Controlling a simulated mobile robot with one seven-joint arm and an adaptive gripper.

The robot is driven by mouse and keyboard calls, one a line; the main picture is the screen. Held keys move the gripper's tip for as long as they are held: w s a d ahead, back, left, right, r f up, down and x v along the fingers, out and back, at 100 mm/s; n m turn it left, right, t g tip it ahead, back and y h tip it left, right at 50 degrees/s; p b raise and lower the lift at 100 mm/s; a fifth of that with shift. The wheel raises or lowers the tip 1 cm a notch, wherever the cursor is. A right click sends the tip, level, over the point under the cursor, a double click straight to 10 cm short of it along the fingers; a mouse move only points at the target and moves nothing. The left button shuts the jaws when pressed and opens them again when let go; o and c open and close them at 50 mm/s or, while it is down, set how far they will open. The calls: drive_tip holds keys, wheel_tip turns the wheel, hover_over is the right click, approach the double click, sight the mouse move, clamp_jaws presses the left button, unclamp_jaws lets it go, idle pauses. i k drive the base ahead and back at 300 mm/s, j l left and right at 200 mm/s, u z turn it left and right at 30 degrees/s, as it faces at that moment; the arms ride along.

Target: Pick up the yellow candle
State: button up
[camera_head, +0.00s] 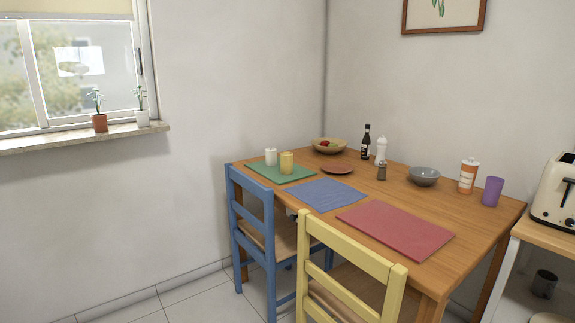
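The yellow candle (287,163) is a short upright cylinder. It stands on the green placemat (265,170) at the far left end of the wooden table (385,190). A white candle-like cylinder (271,157) stands close behind it to the left. My gripper is not in view.
A blue chair (268,233) and a yellow chair (355,258) stand along the table's near side. Blue (324,194) and red (396,229) placemats lie bare. A brown plate (337,168), fruit bowl (328,149), bottle (366,143), grey bowl (424,177) and purple cup (492,191) stand behind.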

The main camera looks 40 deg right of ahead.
sight(286, 157)
drive_tip(key=i+z, duration=0.15)
drive_tip(key=z, duration=0.65)
drive_tip(key=i+j+z, duration=0.25)
drive_tip(key=i+z, duration=0.2)
drive_tip(key=i+j+z, duration=0.4)
drive_tip(key=i+j, duration=0.25)
drive_tip(key=i+j+z, duration=0.1)
drive_tip(key=j, duration=0.35)
drive_tip(key=i+j, duration=0.55)
drive_tip(key=j, duration=0.15)
drive_tip(key=z, duration=0.05)
